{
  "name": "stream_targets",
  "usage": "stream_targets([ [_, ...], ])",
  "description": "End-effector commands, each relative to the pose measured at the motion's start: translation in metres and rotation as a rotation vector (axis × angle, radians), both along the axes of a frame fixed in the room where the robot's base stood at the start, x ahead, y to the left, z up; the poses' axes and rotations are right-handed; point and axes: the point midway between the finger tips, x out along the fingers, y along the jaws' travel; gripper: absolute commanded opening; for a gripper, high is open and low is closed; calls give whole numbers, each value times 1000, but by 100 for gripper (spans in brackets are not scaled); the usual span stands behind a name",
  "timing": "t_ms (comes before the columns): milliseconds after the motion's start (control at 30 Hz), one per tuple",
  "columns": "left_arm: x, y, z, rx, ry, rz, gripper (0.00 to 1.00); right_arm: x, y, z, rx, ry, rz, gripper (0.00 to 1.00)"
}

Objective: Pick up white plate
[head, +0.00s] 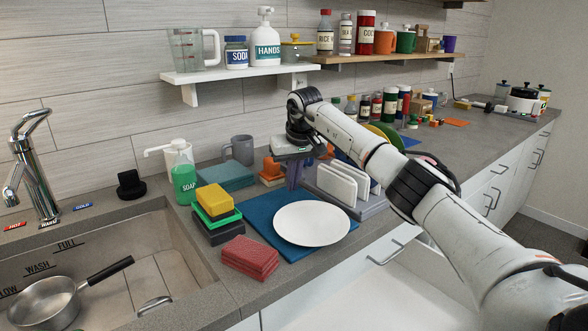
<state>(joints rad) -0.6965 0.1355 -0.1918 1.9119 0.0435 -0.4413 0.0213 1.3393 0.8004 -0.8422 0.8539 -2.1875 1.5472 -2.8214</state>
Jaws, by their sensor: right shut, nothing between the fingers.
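The white plate (312,223) lies flat on a blue mat (266,228) on the counter, right of the sink. My right arm reaches in from the right, over the dish rack. My right gripper (293,184) points down behind the plate, above and apart from it. Its fingers are shut with nothing between them. My left gripper is not in view.
A grey rack (372,207) with upright white boards stands right of the plate, partly behind my arm. Stacked sponges (216,203) and red cloths (249,257) lie left of it. The sink (120,250) holds a pan (45,303). Shelves hang above.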

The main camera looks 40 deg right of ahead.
Motion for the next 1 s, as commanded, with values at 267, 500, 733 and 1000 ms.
stream_targets([
  [267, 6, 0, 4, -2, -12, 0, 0, -3, 1, -22, -1, 0, 2, 0],
  [500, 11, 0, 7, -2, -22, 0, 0, -20, 8, -22, -1, -1, 2, 0],
  [733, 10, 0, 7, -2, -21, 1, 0, -29, 13, -21, 0, 0, 1, 0],
  [1000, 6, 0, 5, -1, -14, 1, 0, -30, 13, -21, 0, 0, 0, 0],
])
